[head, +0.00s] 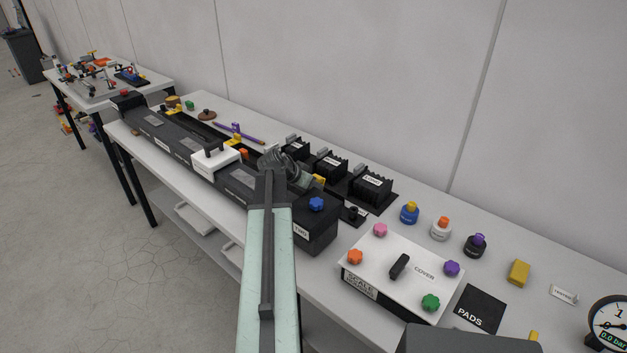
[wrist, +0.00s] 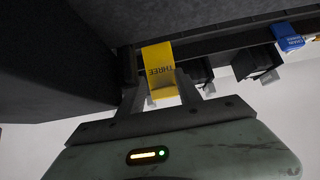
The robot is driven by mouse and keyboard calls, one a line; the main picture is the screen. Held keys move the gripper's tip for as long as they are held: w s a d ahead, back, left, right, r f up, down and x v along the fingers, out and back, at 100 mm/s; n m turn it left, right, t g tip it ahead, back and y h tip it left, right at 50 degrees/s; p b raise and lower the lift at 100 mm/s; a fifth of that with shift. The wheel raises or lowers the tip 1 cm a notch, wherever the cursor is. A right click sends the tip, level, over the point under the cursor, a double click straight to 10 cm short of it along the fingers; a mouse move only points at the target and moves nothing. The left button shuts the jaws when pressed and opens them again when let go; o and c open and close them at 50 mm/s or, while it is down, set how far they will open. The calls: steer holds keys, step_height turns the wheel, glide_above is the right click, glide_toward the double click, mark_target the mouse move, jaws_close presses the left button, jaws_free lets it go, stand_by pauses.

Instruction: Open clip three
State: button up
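Clip three, a yellow tab lettered THREE (wrist: 158,62), hangs at the edge of a dark housing in the wrist view. In the head view a yellow clip (head: 319,180) shows just right of my gripper (head: 297,181), at the near end of the long black bed (head: 240,184). In the wrist view my gripper (wrist: 160,88) has its two fingers apart, one on each side of the tab's lower part. Whether either finger touches the tab is unclear. My wrist hides part of the bed in the head view.
A blue knob (head: 316,204) stands on the bed's end block, close to my gripper. Several black finned blocks (head: 371,186) stand behind. A white cover plate (head: 413,272) with coloured knobs lies to the right. A blue part (wrist: 288,37) shows in the wrist view.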

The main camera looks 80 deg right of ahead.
steer(key=p+v, duration=0.5)
steer(key=v, duration=0.3)
steer(key=shift+s+d+p, duration=0.1)
steer(key=shift+s+p, duration=0.05)
steer(key=shift+p, duration=0.25)
steer(key=shift+f, duration=0.1)
